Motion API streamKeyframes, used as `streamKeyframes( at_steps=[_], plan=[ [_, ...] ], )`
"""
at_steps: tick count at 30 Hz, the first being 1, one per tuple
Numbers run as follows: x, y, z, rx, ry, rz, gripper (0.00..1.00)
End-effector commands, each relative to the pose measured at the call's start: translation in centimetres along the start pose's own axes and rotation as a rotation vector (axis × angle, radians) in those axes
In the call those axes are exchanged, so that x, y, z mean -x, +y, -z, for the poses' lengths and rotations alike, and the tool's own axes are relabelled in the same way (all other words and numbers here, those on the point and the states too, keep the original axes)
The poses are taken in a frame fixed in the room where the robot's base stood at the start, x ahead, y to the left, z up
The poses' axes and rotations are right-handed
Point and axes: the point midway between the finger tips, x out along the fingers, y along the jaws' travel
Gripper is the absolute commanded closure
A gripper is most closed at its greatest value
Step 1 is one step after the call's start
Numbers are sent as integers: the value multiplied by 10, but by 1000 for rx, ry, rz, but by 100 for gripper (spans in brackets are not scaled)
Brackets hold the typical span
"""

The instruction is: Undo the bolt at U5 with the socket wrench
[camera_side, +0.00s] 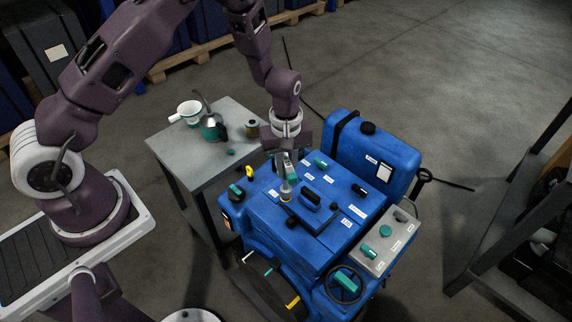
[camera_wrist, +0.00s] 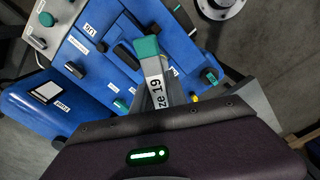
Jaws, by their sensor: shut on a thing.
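My gripper (camera_side: 284,152) is shut on the socket wrench (camera_side: 289,175), which hangs below it over the near left part of the blue engine's top. The wrench is grey with a teal part. In the wrist view it (camera_wrist: 155,85) points away from my gripper and carries a label ending in "ze 19". Its lower end is at a small yellowish ring on the engine (camera_side: 285,232); I cannot tell whether it sits on a bolt. White labels mark the engine top, but I cannot read U5 among them. Any bolt head under the wrench is hidden.
A black handle (camera_side: 310,201) stands up right of the wrench. A blue tank (camera_side: 380,160) with a black cap is behind, and a grey panel (camera_side: 388,243) with teal knobs is at right.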

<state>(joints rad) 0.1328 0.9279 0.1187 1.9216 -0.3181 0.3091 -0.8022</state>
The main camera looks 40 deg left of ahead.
Motion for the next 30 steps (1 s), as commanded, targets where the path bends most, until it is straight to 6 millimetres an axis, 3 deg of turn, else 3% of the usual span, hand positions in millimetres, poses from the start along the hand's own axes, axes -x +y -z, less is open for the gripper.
streamKeyframes(
  at_steps=[6,8,15,19,23,24,27,30],
  plan=[
    [-10,0,0,9,-1,0,100],
    [-10,0,0,107,0,1,100],
    [-8,0,1,1146,3,1,100],
    [-8,0,2,1639,2,-1,100],
    [-8,0,2,1594,-1,0,100],
    [-8,0,2,1593,-1,1,84],
    [-8,0,2,1591,-1,1,100],
    [-8,0,2,1590,-1,1,100]
  ],
)
